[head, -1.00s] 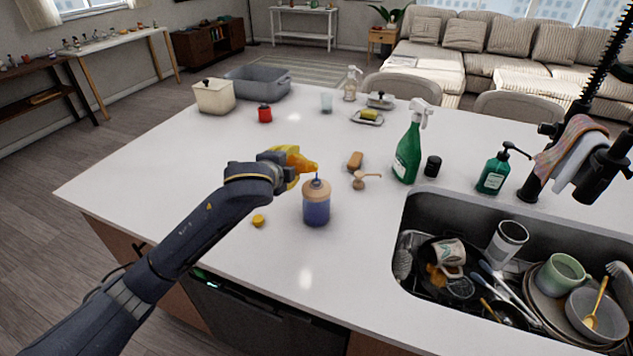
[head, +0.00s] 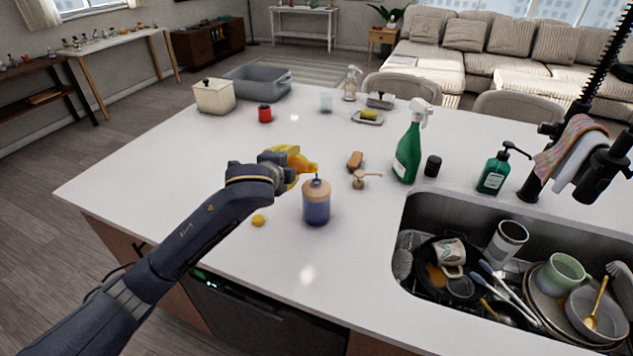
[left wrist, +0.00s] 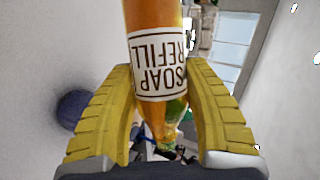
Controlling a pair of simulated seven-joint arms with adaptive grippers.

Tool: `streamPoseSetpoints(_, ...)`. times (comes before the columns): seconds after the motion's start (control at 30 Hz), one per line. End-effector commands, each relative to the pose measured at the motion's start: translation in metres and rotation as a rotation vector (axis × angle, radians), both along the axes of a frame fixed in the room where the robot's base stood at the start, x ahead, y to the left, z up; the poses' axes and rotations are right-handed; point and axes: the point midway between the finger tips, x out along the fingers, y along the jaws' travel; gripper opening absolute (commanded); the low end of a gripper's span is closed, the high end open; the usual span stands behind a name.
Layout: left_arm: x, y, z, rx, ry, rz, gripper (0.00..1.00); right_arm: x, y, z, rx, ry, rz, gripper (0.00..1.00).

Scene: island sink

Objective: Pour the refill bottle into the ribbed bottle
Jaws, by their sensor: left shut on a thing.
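The orange refill bottle (left wrist: 150,35), labelled SOAP REFILL, is held between the yellow fingers of my left gripper (left wrist: 155,105). In the head view my left gripper (head: 288,165) is just left of and above the ribbed bottle (head: 316,206). The refill bottle (head: 307,167) is tipped, its narrow end pointing right, over the ribbed bottle's top. The ribbed bottle stands upright, purple-blue below and tan above. A small dark-blue bit shows between the two; I cannot tell whether it is liquid. My right gripper is not in view.
A yellow cap (head: 258,221) and a tan pump head (head: 366,180) lie on the counter near the ribbed bottle. A brown block (head: 355,161) and a green spray bottle (head: 408,153) are farther back. The sink (head: 400,225) of dishes is right. The front-left counter is clear.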

Motion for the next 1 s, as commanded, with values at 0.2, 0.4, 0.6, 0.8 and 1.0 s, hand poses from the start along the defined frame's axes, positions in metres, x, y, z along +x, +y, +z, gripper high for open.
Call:
streamPoseSetpoints(0.2, 0.0, 0.0, 0.0001, 0.005, -0.004, 0.0, 0.14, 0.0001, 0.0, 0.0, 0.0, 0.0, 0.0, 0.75)
streamPoseSetpoints(0.4, 0.0, 0.0, 0.0, 0.013, -0.009, 0.0, 0.14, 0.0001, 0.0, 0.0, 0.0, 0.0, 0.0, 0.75)
streamPoseSetpoints(0.6, 0.0, 0.0001, 0.0, 0.017, -0.012, 0.0, 0.14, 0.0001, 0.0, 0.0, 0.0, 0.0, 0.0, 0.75)
streamPoseSetpoints(0.8, 0.0001, 0.0001, -0.0001, 0.023, -0.017, 0.0, 0.14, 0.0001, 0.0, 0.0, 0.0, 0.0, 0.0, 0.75)
streamPoseSetpoints(1.0, 0.0, 0.0001, -0.0002, 0.028, -0.02, 0.0, 0.14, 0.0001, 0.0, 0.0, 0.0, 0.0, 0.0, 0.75)
